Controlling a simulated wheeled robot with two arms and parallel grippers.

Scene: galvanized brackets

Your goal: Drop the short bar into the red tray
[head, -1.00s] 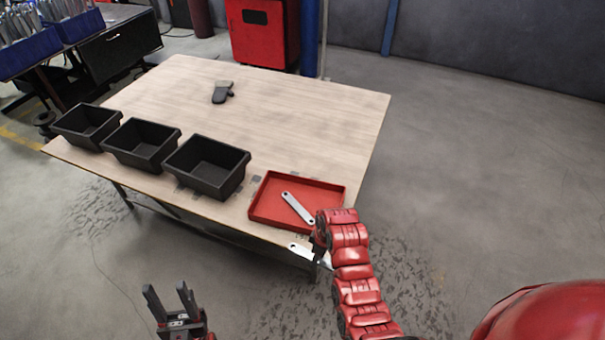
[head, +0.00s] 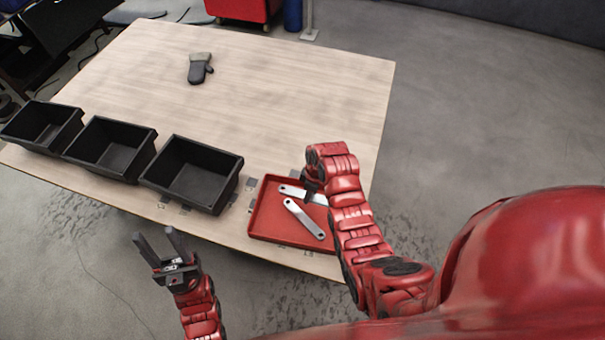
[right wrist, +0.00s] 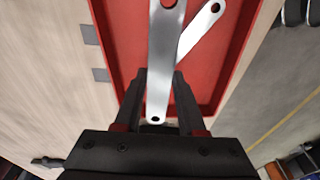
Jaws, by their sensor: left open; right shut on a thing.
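My right gripper (head: 309,191) is over the red tray (head: 262,225) and shut on a pale metal bar, the short bar (head: 290,190). In the right wrist view the short bar (right wrist: 162,45) runs between the fingers (right wrist: 159,76), with a small hole at its near end. A second metal bar (head: 304,219) lies slanted in the tray; it also shows in the right wrist view (right wrist: 205,28), partly behind the held bar. I cannot tell whether the held bar touches the tray floor. My left gripper (head: 155,236) is open and empty, off the table's front edge.
Three black bins (head: 212,203) stand in a row along the front left of the wooden table (head: 290,90). A grey and black glove (head: 199,70) lies farther back. The table's middle and back right are clear.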

